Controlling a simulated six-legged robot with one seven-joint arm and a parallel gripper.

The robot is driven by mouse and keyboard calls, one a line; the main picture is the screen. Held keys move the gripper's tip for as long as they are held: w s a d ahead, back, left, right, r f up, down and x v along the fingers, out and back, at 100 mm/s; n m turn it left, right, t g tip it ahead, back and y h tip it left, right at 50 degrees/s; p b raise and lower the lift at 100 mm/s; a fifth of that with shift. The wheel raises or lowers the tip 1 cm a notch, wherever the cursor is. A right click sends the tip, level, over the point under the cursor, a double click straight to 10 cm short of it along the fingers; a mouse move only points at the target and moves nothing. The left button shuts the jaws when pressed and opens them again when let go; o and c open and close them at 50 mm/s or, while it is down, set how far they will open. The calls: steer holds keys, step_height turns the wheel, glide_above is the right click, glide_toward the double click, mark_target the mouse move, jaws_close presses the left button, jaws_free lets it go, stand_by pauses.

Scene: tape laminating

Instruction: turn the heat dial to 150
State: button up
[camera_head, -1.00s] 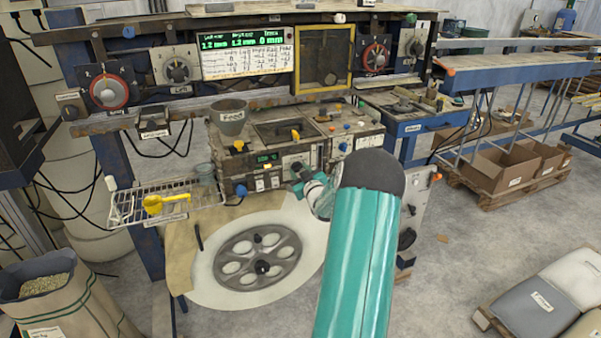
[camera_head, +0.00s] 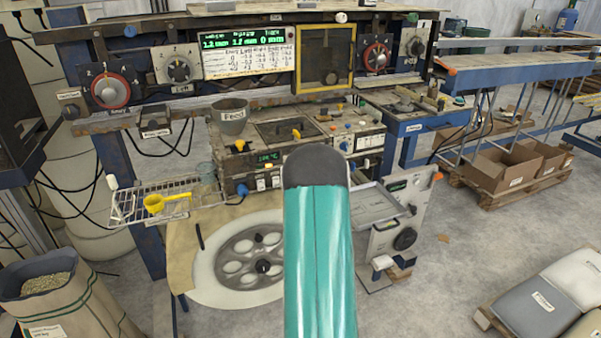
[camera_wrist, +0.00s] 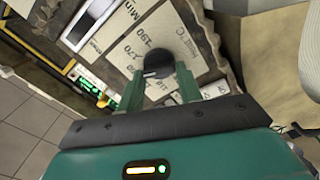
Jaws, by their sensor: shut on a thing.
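The heat dial (camera_wrist: 158,65) is a dark round knob in the wrist view, on a pale plate printed with numbers such as 190 and 170. My gripper (camera_wrist: 160,82) has one green finger on each side of the knob and is shut on it. The knob's pointer is hard to read. In the head view my teal arm hides both the dial and my gripper. A small green display (camera_head: 267,157) is lit on the machine to the left of the arm; its digits are too small to read surely.
A grey feed cup (camera_head: 233,116) stands on the machine. A wire rack with a yellow scoop (camera_head: 155,203) is at the left. A large spoked reel (camera_head: 250,256) sits below. A sack (camera_head: 60,300) stands at the lower left. The floor at right has open room.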

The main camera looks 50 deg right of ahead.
steer(key=shift+n, duration=0.4)
steer(key=o, duration=1)
steer(key=v, duration=1.4)
